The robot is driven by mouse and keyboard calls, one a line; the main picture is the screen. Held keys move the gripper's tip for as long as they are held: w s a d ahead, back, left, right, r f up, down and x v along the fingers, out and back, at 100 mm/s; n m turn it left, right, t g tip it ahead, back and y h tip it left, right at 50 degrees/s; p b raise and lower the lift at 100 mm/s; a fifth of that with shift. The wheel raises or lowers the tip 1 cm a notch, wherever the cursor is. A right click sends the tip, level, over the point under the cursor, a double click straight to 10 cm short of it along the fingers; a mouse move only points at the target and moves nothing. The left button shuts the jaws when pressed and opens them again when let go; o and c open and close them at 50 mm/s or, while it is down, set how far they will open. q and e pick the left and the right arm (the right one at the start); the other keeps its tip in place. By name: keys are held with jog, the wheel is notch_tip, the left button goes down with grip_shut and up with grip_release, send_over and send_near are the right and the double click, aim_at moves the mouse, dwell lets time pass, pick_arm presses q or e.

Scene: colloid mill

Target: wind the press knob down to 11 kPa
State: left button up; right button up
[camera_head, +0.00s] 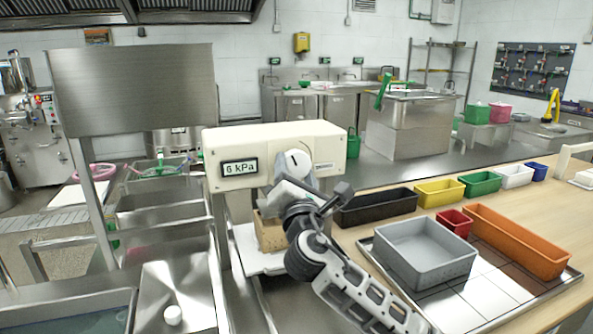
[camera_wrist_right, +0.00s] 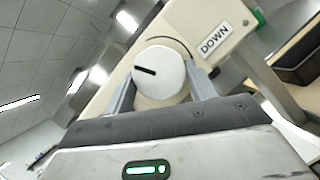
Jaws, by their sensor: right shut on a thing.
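The press (camera_head: 325,135) is a cream box with a display (camera_head: 240,168) that reads 6 kPa. Its round white knob (camera_head: 298,161) with a dark pointer slot sits on the front face. In the right wrist view the knob (camera_wrist_right: 160,77) lies between the two fingers of my right gripper (camera_wrist_right: 165,88), which is shut on it. A DOWN label (camera_wrist_right: 215,39) is on the face beside the knob. In the head view my right gripper (camera_head: 300,183) covers part of the press front. My left gripper is not in view.
A tan block (camera_head: 268,234) sits under the press, partly hidden by my right arm. A wooden table (camera_head: 400,233) on the right holds a grey bin (camera_head: 425,260), an orange bin (camera_head: 515,240) and several smaller bins. A steel frame and sinks stand at left.

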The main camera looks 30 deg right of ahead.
jog(key=m, duration=0.2)
jog(key=m+g+p, duration=0.1)
jog(key=m, duration=0.1)
jog(key=m+g+h+p, duration=0.1)
jog(key=m, duration=0.1)
jog(key=shift+a+r, duration=0.1)
jog(key=shift+r, duration=0.2)
jog(key=m+g+p, duration=0.1)
jog(key=m+p, duration=0.1)
jog(key=m, duration=0.2)
jog(key=shift+r+g, duration=0.1)
jog(key=shift+g, duration=0.3)
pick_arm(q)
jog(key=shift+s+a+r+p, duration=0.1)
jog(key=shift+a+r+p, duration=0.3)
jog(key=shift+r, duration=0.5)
pick_arm(e)
jog(key=shift+m, duration=0.5)
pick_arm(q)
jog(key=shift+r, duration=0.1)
pick_arm(e)
jog(key=shift+g, duration=0.3)
jog(key=o, duration=1)
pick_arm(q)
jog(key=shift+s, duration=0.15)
pick_arm(e)
jog(key=shift+a, duration=0.1)
